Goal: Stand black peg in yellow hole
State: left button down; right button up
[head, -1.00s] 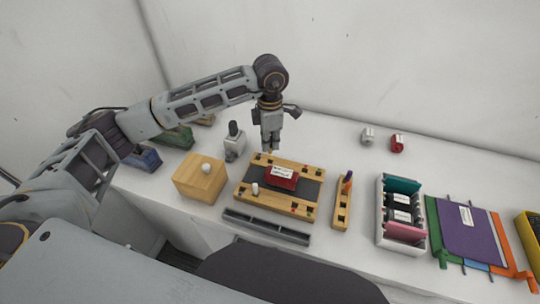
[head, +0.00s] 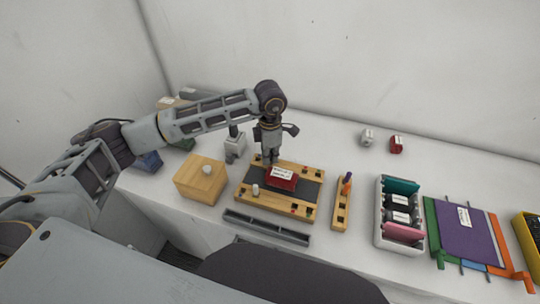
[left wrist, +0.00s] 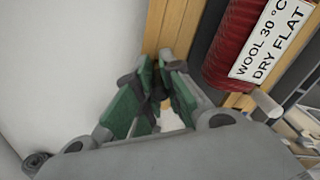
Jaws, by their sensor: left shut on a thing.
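My left gripper (head: 270,161) is low over the back left part of the wooden board (head: 247,204), pointing down. In the left wrist view its green-padded fingers (left wrist: 158,88) are closed on a small dark piece, which appears to be the black peg (left wrist: 158,91). Most of the peg is hidden between the pads, so I cannot tell whether its end is in a hole. The yellow hole is not clearly seen, as the fingers cover that part of the board. My right gripper is not in view.
A red labelled bundle (head: 281,180) lies on the board, close beside the gripper.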

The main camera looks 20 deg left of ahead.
pick_arm(q)
jog(key=shift+f, duration=0.4)
jog(key=c, duration=1.6)
grip_release()
jog(key=shift+o, duration=0.3)
jog(key=shift+r, duration=0.65)
notch_tip(320, 180, up, 5)
jog(key=shift+f+b, duration=0.15)
jog(key=shift+b, duration=0.35)
notch_tip(320, 180, up, 5)
jog(key=shift+f+b, duration=0.2)
jog(key=shift+b, duration=0.15)
jog(key=shift+r, duration=0.9)
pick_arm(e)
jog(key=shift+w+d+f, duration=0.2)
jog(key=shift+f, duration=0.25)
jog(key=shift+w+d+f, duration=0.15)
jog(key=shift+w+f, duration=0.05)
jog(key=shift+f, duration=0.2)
pick_arm(q)
jog(key=shift+r, duration=0.15)
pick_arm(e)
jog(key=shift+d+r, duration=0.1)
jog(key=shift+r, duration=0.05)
